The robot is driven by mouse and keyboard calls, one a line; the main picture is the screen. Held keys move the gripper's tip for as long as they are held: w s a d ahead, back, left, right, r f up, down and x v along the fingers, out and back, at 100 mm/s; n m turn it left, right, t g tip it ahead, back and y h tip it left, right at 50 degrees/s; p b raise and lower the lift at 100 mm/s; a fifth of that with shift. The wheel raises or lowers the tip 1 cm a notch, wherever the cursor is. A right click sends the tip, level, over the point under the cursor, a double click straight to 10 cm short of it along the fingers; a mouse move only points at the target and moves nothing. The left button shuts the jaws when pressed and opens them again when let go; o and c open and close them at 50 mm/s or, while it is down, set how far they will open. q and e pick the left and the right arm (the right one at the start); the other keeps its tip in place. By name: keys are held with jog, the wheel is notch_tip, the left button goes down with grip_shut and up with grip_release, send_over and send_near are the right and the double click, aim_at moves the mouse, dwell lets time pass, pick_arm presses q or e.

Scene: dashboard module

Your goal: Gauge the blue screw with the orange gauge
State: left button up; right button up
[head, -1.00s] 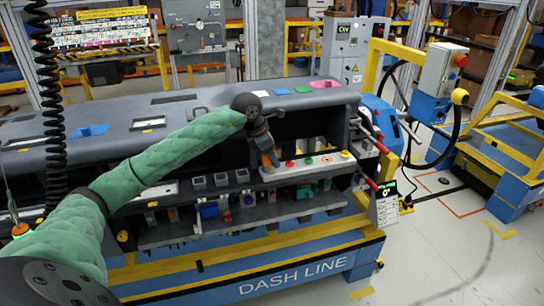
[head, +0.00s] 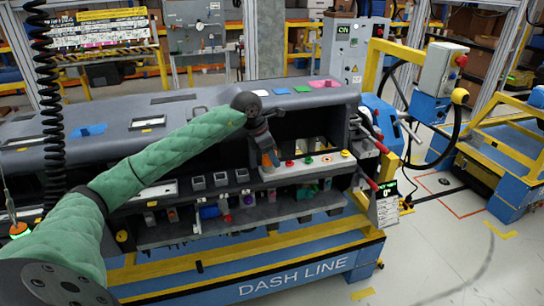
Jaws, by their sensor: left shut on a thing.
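My left gripper (head: 264,150) reaches in from the left over my green-sleeved arm. It points down at the left end of a pale ledge (head: 300,172) in the dashboard opening. It is shut on the orange gauge (head: 267,160), of which a small orange part shows below the fingers. A small bluish patch (head: 275,157) shows close beside the gauge; I cannot tell whether it is the blue screw or whether the two touch. Red (head: 290,163), green (head: 309,160) and yellow (head: 345,154) heads stand in a row to the right. My right gripper is out of view.
The grey dashboard (head: 150,120) surrounds the opening, with its top edge above the gripper. A lower shelf (head: 240,222) holds several small parts. A black display (head: 386,194) stands at the right end. A black coiled cable (head: 53,110) hangs at the left.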

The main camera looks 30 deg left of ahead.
pick_arm(q)
jog(key=shift+f, duration=0.15)
dwell(0.5)
jog(key=o, duration=1.1)
